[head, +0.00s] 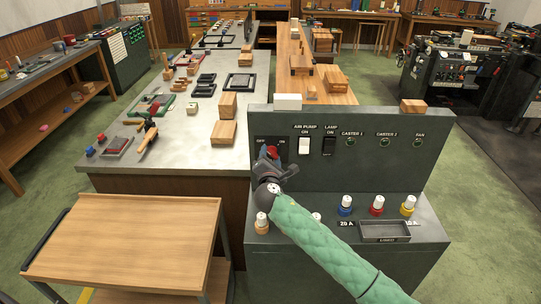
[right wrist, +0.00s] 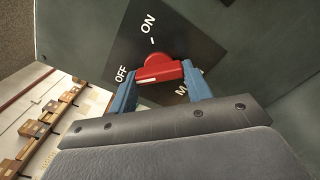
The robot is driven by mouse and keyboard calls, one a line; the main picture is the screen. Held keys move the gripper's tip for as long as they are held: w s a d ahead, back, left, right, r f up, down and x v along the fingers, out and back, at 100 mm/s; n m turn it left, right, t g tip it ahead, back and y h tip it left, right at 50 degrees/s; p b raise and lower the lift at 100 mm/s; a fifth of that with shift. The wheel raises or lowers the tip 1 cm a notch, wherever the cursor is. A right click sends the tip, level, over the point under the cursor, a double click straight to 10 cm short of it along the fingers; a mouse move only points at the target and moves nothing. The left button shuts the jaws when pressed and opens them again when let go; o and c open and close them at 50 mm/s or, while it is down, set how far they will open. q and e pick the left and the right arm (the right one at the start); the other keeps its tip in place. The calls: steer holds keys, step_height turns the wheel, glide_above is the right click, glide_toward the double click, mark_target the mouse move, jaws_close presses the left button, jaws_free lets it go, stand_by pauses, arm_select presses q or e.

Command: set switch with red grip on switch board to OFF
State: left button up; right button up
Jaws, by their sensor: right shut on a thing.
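The switch with the red grip (right wrist: 160,70) sits on a dark plate at the left of the grey switch board (head: 380,123). In the right wrist view, the plate reads ON and OFF, and a third label is partly hidden. A white mark on the grip lies at its end nearest the word OFF. My right gripper (right wrist: 160,80) is shut on the red grip, with one blue finger at each end. In the head view, my right gripper (head: 269,160) covers much of the switch. My left gripper is not in view.
The board also carries an air pump switch (head: 304,145), a lamp switch (head: 329,145) and several round indicators. Colored fuse caps (head: 377,205) and a small tray (head: 385,231) are on the lower ledge. A wooden-topped cart (head: 125,245) stands at the left front.

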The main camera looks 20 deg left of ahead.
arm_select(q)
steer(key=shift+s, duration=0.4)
arm_select(e)
steer(key=o, duration=1)
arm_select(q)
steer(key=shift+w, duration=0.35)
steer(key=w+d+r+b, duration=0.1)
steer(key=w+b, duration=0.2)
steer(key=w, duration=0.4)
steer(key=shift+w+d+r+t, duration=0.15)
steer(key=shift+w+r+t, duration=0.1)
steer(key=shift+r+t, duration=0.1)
arm_select(e)
steer(key=v, duration=0.7)
steer(key=shift+s+d, duration=0.1)
steer(key=shift+s, duration=0.25)
